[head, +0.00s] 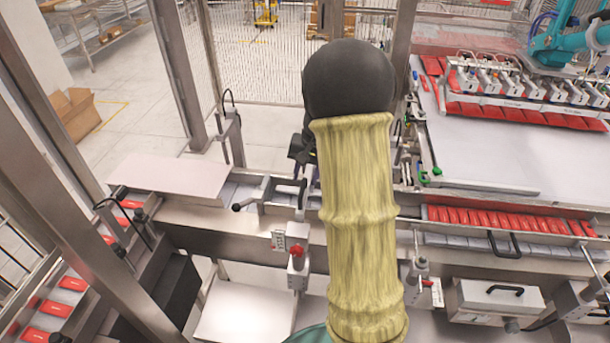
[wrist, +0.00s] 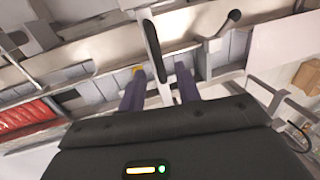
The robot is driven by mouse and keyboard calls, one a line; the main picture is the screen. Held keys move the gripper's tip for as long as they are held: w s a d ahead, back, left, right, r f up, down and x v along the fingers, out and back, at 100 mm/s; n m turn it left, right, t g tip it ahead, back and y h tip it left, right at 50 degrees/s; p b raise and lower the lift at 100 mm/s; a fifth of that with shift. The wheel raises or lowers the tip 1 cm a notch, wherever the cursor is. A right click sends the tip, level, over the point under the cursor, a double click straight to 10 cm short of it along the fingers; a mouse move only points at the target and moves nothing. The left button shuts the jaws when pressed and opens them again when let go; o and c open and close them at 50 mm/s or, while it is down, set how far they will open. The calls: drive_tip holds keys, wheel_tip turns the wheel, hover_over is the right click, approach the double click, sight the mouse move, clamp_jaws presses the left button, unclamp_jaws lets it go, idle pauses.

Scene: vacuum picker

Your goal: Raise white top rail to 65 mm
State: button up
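My gripper (wrist: 160,80) is open in the wrist view, with its two dark fingers apart. A black handle (wrist: 154,52) on a pale upright bar lies in line with the gap between the fingers. I see space on both sides of it and cannot tell its depth. In the head view my gripper is mostly hidden behind my arm, above the conveyor. A black handle (head: 302,192) stands on the conveyor crossing, just below it. Pale rails (head: 275,190) run there; I cannot tell which is the white top rail. No 65 mm reading is legible.
A lever with a black knob (head: 240,206) sticks out left of the handle. A post with a red knob (head: 297,252) and a small label plate (head: 291,236) stand in front. Red packs (head: 490,217) fill the lane at right. A metal frame post (head: 85,200) stands at left.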

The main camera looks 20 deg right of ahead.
drive_tip(key=shift+w+a+f, duration=0.1)
drive_tip(key=shift+a+f, duration=0.05)
drive_tip(key=shift+f, duration=0.75)
clamp_jaws()
drive_tip(key=shift+r+p, duration=1.55)
drive_tip(key=shift+r, duration=0.95)
drive_tip(key=shift+w+r, duration=0.1)
drive_tip(key=shift+w, duration=0.1)
unclamp_jaws()
drive_tip(key=shift+s, duration=0.15)
